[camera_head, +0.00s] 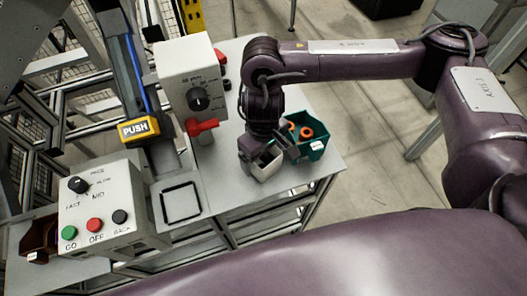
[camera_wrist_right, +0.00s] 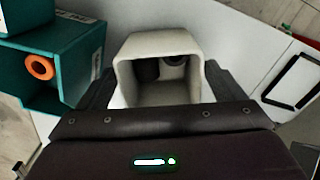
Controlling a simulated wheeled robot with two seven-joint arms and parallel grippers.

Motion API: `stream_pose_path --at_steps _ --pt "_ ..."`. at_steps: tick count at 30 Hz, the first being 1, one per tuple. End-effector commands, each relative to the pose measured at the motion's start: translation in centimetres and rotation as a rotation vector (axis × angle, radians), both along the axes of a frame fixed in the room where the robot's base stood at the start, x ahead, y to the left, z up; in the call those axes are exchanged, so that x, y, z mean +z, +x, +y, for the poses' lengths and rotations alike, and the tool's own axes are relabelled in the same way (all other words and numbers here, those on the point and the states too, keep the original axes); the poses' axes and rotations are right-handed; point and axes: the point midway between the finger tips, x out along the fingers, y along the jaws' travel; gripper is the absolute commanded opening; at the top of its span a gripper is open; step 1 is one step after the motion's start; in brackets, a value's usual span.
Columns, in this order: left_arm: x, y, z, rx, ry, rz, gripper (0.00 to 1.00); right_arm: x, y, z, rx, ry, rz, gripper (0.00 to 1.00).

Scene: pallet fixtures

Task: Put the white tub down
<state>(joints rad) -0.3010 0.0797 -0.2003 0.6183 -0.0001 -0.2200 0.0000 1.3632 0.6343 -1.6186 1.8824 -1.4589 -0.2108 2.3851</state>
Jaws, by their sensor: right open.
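The white tub (camera_head: 268,172) stands upright on the grey table, close beside a teal bin, with its upper part partly hidden by my right gripper (camera_head: 262,152). In the right wrist view the tub (camera_wrist_right: 165,97) is seen from above, with dark round pieces inside. My right gripper's fingers (camera_wrist_right: 160,84) lie on either side of the tub. They are open, and whether they touch its walls is hard to tell. My left gripper is not in view.
The teal bin (camera_wrist_right: 82,70) holds orange rings. A black square outline (camera_head: 181,202) marks the table to the left. A button panel (camera_head: 105,212) is at front left.

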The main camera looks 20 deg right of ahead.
Motion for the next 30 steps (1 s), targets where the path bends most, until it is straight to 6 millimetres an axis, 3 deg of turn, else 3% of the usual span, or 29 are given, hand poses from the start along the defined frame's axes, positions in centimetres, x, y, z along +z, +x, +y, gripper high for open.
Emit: stream_pose_path --at_steps 8,21,30 --pt "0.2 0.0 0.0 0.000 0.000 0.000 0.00 1.3 0.1 0.0 0.001 0.000 -0.005 0.89" --pt "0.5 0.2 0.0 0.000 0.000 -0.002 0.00 9.4 0.1 0.0 0.002 -0.001 -0.007 0.89" --pt "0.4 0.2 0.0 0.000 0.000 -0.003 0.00 12.1 0.0 0.0 0.000 -0.001 0.000 0.89"
